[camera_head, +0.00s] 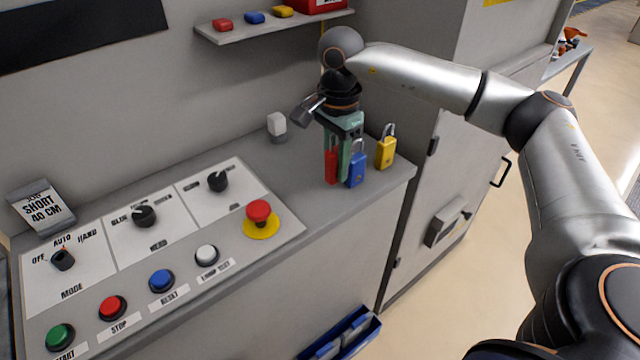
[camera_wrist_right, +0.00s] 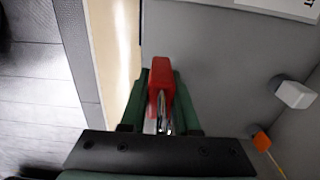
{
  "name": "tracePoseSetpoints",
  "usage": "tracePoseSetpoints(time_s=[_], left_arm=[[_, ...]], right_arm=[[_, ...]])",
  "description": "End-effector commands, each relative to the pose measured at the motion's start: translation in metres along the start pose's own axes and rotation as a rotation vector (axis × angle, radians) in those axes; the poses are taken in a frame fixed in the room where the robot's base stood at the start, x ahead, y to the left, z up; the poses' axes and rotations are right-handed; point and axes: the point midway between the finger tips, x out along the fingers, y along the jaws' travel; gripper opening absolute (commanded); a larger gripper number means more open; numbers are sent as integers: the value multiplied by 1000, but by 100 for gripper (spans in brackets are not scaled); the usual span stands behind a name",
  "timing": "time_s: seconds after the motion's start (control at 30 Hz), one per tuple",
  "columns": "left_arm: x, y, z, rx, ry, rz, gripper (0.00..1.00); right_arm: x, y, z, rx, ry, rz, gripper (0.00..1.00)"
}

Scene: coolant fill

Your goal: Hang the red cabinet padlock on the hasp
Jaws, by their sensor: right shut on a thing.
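The red padlock (camera_head: 331,165) is between the green fingers of my right gripper (camera_head: 340,172), at the right end of the grey console top. In the right wrist view the red padlock body (camera_wrist_right: 161,80) points away from the palm, with its metal shackle toward the palm. The gripper (camera_wrist_right: 160,100) is shut on it. I cannot tell whether the padlock touches the console top. A blue padlock (camera_head: 356,168) stands close beside the gripper, and a yellow padlock (camera_head: 386,150) stands farther right. I cannot clearly make out the hasp. My left gripper is not in view.
The grey cabinet (camera_head: 470,150) stands right of the console, with a black handle (camera_head: 503,172) and a protruding box (camera_head: 448,226). The emergency stop (camera_head: 259,212) is to the left. A shelf (camera_head: 270,27) hangs above.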

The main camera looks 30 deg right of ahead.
Motion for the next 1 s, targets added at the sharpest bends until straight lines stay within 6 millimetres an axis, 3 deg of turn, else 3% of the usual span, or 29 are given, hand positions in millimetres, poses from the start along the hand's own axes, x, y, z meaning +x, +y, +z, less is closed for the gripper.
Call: tracePoseSetpoints(time_s=[0.1, 0.37, 0.57, 1.0], left_arm=[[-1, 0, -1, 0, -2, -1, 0], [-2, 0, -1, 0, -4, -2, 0], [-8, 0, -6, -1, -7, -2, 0], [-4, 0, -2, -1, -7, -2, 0]], right_arm=[[16, -10, 11, -2, 0, -1, 0], [36, -20, 24, -2, 0, 1, 0], [60, -20, 23, 0, -1, 0, 0], [69, -20, 23, 0, -1, -1, 0]])
